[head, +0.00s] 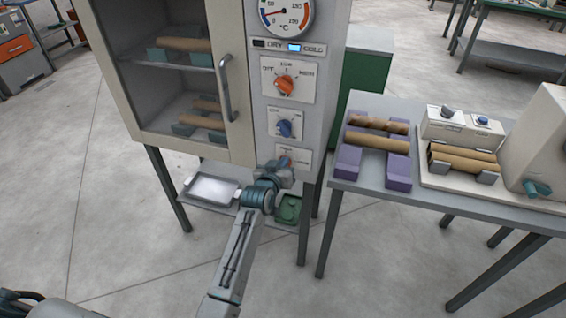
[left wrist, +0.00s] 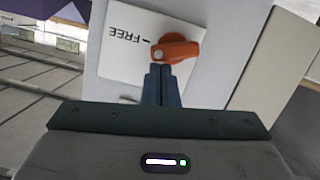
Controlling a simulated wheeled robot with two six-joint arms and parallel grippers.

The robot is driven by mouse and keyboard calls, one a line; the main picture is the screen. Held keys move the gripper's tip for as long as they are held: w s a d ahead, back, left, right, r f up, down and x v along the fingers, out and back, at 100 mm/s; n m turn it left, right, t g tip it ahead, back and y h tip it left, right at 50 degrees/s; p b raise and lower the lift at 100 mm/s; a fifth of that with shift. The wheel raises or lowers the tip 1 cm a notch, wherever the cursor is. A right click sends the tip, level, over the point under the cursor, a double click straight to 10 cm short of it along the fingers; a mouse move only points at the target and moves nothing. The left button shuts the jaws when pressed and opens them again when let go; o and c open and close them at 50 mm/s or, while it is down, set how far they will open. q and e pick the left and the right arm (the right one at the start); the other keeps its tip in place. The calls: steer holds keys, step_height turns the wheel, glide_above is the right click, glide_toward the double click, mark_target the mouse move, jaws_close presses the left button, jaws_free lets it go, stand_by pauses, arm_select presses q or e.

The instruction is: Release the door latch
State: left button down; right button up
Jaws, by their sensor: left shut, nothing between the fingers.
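The door latch is an orange lever (left wrist: 180,48) on a white plate marked FREE (left wrist: 122,45) in the left wrist view. In the head view the latch plate (head: 304,157) is the lowest on the cabinet's control panel, largely covered by my gripper. My left gripper (left wrist: 162,82) is shut and empty, its fingertips at the lever's lower edge; I cannot tell whether they touch it. It also shows low on the panel in the head view (head: 286,168). The cabinet door (head: 240,110), with a glass window and grey handle (head: 226,88), looks closed. My right gripper is not in view.
Above the latch are a blue knob (head: 285,128), an orange knob (head: 285,84) and a dial gauge (head: 282,12). A grey table (head: 345,182) with purple supports and a machine stands to the right. A shelf below holds a tray (head: 211,190) and a green container (head: 288,209).

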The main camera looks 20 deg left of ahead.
arm_select(q)
steer(key=shift+d+f+m+y+p, duration=0.15)
steer(key=shift+m+y+p, duration=0.15)
steer(key=shift+m, duration=0.2)
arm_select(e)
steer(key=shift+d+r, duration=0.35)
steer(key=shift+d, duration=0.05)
